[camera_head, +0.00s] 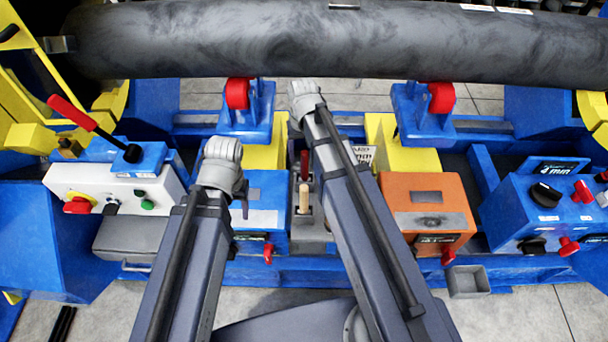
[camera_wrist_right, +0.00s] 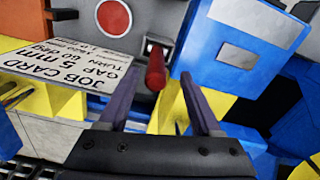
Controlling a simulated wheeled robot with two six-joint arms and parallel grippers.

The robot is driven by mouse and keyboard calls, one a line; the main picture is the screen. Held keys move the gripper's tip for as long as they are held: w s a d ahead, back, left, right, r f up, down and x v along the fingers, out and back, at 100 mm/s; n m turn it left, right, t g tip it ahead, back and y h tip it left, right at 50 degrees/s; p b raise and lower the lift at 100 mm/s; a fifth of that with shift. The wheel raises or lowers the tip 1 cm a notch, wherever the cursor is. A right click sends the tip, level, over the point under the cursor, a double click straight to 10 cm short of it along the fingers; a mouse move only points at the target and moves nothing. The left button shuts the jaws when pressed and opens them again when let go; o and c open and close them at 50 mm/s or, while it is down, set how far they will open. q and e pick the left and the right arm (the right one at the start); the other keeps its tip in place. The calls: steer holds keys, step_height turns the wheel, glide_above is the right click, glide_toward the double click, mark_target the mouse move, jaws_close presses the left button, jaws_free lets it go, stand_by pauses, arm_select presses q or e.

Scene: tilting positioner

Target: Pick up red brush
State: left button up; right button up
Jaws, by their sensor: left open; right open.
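The red brush shows in the head view as a red handle (camera_head: 304,165) standing in a grey holder (camera_head: 318,234), close to a light wooden handle (camera_head: 304,198). In the right wrist view the red handle (camera_wrist_right: 156,70) rises from a slot, and its lower part is hidden. My right gripper (camera_wrist_right: 159,88) is open and empty, with the red handle showing between and beyond its fingertips; contact cannot be told. In the head view my right arm hides that gripper. My left gripper (camera_head: 241,198) is open, mostly hidden by its wrist, over a blue box left of the holder.
A job card (camera_wrist_right: 75,60) lies left of the fingers. A blue box (camera_head: 262,190) stands left of the holder and an orange box (camera_head: 428,205) right of it. A large dark pipe (camera_head: 330,40) spans the back on red rollers. A white control box (camera_head: 115,190) stands left.

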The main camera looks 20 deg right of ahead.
mark_target(305, 164)
steer(key=shift+s+d+f+b, duration=0.1)
steer(key=shift+d+f+b, duration=0.05)
steer(key=shift+f+b, duration=1.2)
steer(key=shift+s+d+f+b, duration=0.1)
steer(key=shift+d+f+b, duration=0.05)
steer(key=shift+f+b, duration=1.2)
steer(key=shift+c, duration=0.3)
jaws_close()
